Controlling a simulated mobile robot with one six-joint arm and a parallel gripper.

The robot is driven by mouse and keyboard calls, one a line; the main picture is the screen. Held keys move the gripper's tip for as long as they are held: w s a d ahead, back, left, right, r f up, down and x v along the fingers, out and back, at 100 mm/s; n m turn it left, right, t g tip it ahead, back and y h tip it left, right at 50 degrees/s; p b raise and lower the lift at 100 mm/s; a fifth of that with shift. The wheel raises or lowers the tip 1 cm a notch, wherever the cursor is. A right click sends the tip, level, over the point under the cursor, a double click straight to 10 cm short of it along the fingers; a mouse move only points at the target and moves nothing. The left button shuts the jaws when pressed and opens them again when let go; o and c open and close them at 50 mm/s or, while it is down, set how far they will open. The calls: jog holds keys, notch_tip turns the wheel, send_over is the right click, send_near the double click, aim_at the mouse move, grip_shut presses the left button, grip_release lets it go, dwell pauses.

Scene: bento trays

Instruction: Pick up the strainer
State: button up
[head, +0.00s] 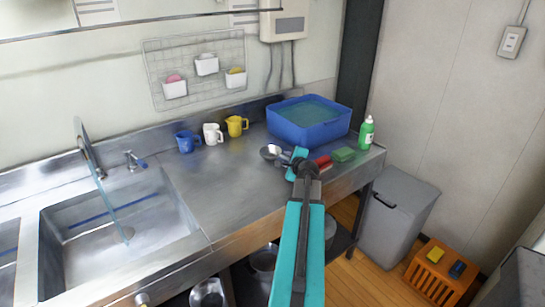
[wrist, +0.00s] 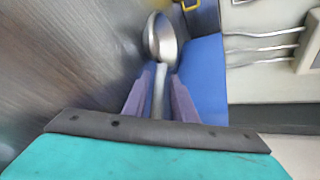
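In the head view the strainer (head: 270,152) is at the right part of the steel counter, in front of the blue tub. My gripper (wrist: 161,75) has a purple finger on each side of the handle; whether they press on it is unclear. In the head view my gripper (head: 286,156) is low over the counter, just right of the strainer's bowl. The arm hides part of this area, and I cannot tell whether the strainer touches the counter.
The blue tub (head: 310,113) stands behind my gripper. A green sponge (head: 344,154), a red item (head: 321,161) and a green bottle (head: 367,132) are to the right. Blue (head: 186,142), white (head: 212,134) and yellow (head: 237,125) cups stand left. The counter's middle is clear beside the sink (head: 112,195).

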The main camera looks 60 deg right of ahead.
grip_shut()
jog(key=shift+r, duration=0.2)
